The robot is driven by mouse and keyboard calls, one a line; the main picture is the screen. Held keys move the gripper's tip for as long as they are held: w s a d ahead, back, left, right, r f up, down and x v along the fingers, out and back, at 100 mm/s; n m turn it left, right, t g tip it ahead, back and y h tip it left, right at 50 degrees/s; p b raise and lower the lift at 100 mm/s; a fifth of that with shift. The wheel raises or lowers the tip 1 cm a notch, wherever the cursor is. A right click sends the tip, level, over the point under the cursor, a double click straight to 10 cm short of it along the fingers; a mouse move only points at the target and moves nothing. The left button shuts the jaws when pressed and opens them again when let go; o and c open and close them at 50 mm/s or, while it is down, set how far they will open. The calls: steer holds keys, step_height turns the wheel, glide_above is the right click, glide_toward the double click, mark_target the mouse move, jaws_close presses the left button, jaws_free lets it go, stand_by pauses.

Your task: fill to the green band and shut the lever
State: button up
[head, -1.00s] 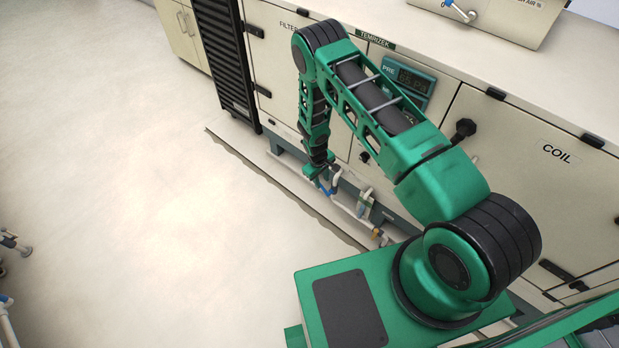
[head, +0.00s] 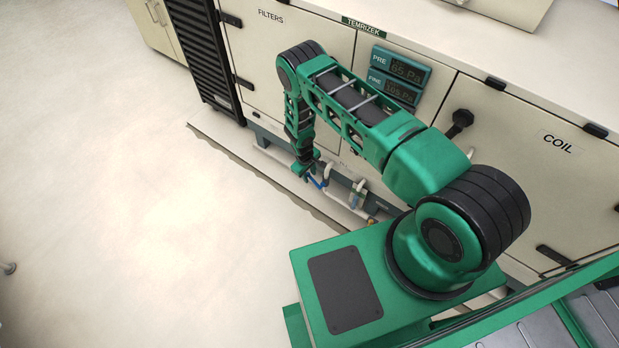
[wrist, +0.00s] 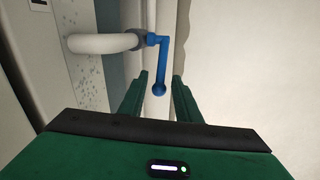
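The blue lever (wrist: 163,64) is in the wrist view, fixed to a white pipe (wrist: 104,42) and hanging down, with its round end between my fingers. My gripper (wrist: 159,85) is open; its two green fingers stand apart on either side of the lever's end. I cannot tell whether they touch it. In the head view my gripper (head: 307,173) is low at the cabinet's foot, beside the small blue lever (head: 318,183). A small clear vessel (head: 357,194) stands on the pipework to its right. Its level and any green band are too small to make out.
A cream cabinet (head: 525,190) with black latches and handles rises behind the pipework. Two displays (head: 397,75) on it read PRE and FINE. A low ledge (head: 265,176) runs along its foot.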

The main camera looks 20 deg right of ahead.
steer(key=shift+w+d+f, duration=0.1)
steer(key=shift+d+f, duration=0.05)
steer(key=shift+f, duration=1.05)
jaws_close()
